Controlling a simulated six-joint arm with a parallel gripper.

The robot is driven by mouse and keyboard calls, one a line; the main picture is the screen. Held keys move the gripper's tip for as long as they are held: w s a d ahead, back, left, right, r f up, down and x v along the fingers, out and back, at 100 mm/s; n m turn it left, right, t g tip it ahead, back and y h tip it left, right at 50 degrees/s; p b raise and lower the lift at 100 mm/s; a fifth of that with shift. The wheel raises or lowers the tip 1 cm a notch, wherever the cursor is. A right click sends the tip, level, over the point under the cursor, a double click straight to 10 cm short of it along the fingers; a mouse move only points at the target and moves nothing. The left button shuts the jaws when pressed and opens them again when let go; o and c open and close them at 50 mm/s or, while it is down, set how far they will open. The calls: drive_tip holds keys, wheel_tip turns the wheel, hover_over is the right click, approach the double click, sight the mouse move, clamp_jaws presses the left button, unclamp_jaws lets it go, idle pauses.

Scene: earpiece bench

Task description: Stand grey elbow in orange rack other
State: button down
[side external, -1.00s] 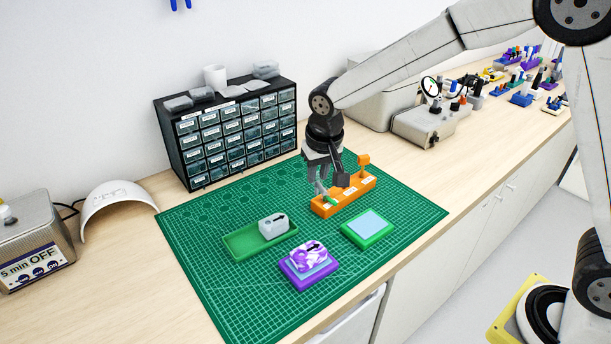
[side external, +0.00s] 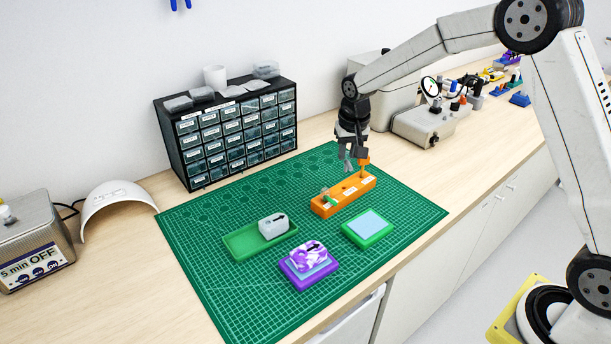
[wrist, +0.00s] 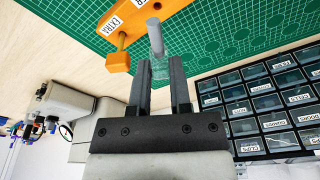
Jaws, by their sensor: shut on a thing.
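My gripper (wrist: 161,75) is shut on the grey elbow (wrist: 155,36). A grey rod sticks out past the fingertips, with a clear part between them. In the side view my gripper (side external: 347,161) is in the air by the far right end of the orange rack (side external: 352,195), near its upright orange post. The elbow is too small there to make out clearly. The rack also shows in the wrist view (wrist: 160,12), with a label reading EXTRA and another cut off by the frame edge. A small grey and green piece (side external: 325,192) stands at the rack's left end.
A green tray (side external: 240,243) holds a grey block, and a purple stand (side external: 297,282) holds a marbled block. A green pad with a light blue top (side external: 368,226) lies right of them. A black drawer cabinet (side external: 228,133) stands behind the mat. The mat's front left is clear.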

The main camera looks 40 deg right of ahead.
sight(347, 160)
drive_tip(key=shift+f, duration=0.1)
drive_tip(key=shift+f, duration=2.1)
drive_tip(key=shift+f, duration=1.4)
idle(0.3)
drive_tip(key=shift+c, duration=2.4)
unclamp_jaws()
drive_tip(key=shift+s+a+r, duration=0.1)
drive_tip(key=shift+s+r, duration=0.1)
drive_tip(key=shift+r, duration=1.1)
drive_tip(key=shift+s+a+r, duration=0.1)
drive_tip(key=shift+s+r, duration=0.15)
drive_tip(key=shift+r, duration=1)
drive_tip(key=shift+s+a+r, duration=0.1)
drive_tip(key=shift+s+r, duration=0.1)
drive_tip(key=shift+r, duration=1.1)
drive_tip(key=shift+s, duration=0.1)
